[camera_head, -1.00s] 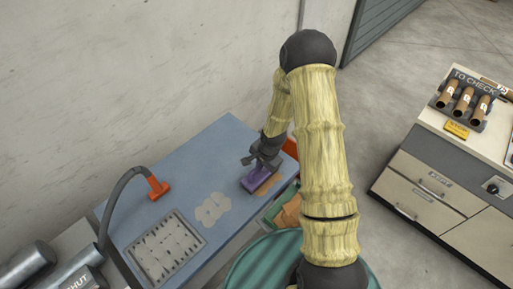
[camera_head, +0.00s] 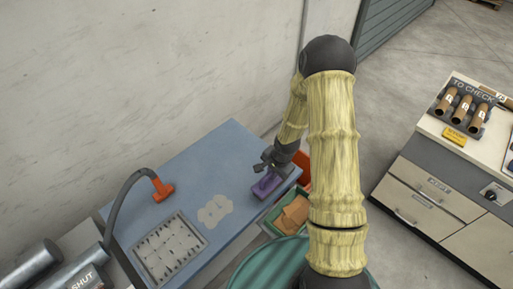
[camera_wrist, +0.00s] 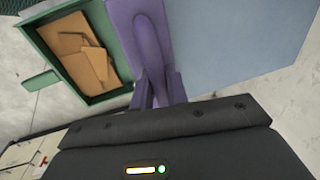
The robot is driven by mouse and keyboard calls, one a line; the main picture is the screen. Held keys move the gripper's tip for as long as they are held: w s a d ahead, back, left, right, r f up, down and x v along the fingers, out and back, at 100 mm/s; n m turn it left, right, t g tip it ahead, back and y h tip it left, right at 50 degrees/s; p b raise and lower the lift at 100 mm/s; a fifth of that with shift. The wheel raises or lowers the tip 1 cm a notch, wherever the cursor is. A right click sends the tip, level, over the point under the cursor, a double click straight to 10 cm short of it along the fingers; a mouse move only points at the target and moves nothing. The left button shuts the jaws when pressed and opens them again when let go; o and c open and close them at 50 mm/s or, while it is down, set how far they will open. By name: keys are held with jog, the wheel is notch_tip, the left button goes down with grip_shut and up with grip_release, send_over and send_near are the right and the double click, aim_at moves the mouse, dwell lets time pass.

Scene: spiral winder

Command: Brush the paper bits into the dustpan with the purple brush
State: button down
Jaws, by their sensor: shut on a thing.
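My gripper (camera_head: 266,170) is shut on the purple brush (camera_head: 266,185) near the right end of the blue table. In the wrist view the purple brush (camera_wrist: 152,45) extends away from the gripper, which hides its near end. A green open tray, which seems to be the dustpan (camera_head: 272,230), sits against the table's front right edge. Brown paper bits (camera_head: 292,213) lie inside it. In the wrist view the dustpan (camera_wrist: 55,55) is left of the brush, with several overlapping paper bits (camera_wrist: 85,55) in it. No brown bits show on the visible tabletop.
The blue table (camera_head: 200,165) also bears pale flat patches (camera_head: 214,209), a slotted grey tray (camera_head: 170,247) and an orange-ended hose (camera_head: 162,189). A red-orange object (camera_head: 302,163) is at the table's right end. A wall stands behind. A drawer cabinet (camera_head: 430,195) is at right.

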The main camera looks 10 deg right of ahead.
notch_tip(320, 180, up, 2)
jog(key=shift+w+r+p, duration=0.15)
jog(key=shift+p, duration=0.55)
jog(key=shift+d+r+p, duration=0.2)
jog(key=shift+r+p, duration=0.25)
jog(key=shift+r, duration=0.1)
jog(key=shift+s+a+r+p, duration=0.1)
jog(key=shift+s+r+p, duration=0.1)
jog(key=shift+r+p, duration=0.35)
jog(key=shift+w+a+r, duration=0.1)
jog(key=shift+r, duration=0.3)
